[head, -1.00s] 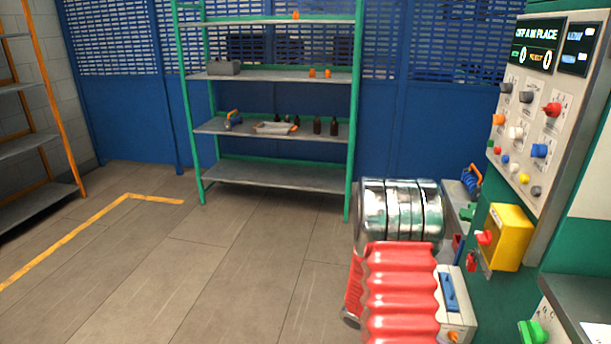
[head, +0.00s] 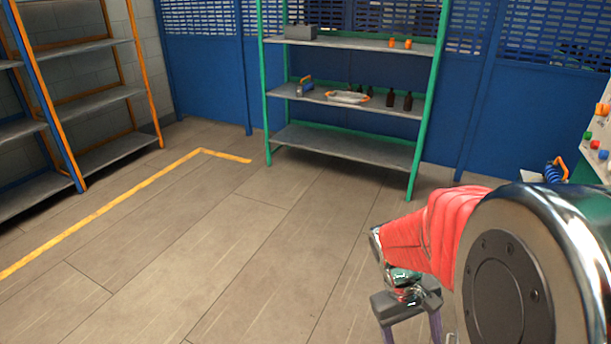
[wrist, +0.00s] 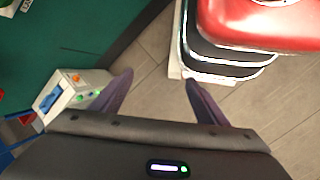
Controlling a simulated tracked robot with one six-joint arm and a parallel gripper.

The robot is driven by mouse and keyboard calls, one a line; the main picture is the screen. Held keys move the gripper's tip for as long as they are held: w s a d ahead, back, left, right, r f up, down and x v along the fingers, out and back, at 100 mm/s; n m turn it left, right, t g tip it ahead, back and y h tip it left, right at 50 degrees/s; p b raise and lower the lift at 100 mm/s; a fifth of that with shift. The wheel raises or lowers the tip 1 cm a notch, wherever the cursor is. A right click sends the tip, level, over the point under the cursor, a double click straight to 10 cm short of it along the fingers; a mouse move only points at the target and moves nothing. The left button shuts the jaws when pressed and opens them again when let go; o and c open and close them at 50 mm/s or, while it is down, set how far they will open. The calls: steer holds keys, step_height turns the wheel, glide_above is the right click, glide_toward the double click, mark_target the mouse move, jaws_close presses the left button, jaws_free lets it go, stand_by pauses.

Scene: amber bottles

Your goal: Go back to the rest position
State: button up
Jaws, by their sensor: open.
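My gripper (head: 412,325) hangs low at the lower right of the head view, over the floor and partly cut off by the frame's bottom edge. In the wrist view my gripper (wrist: 158,82) has its two purple fingers spread wide, with only floor between the tips. It is open and empty. My red-sleeved arm is bent downward in the head view. Several dark amber bottles (head: 407,101) stand on a middle shelf of the green rack (head: 424,135), far from my gripper.
A white tray (head: 347,97) and small orange items (head: 408,43) sit on the rack. An orange-and-blue rack (head: 144,65) stands at left. A white box with a blue handle (wrist: 70,97) is left of my fingers in the wrist view. The floor (head: 180,240) ahead is clear.

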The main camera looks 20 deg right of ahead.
steer(key=w+a+r+t+y, duration=0.2)
steer(key=a+r+t, duration=0.7)
steer(key=a+r, duration=0.7)
steer(key=shift+w+a+n, duration=0.4)
steer(key=shift+w+a, duration=0.05)
steer(key=shift+a, duration=0.05)
steer(key=shift+r, duration=0.1)
stand_by(0.4)
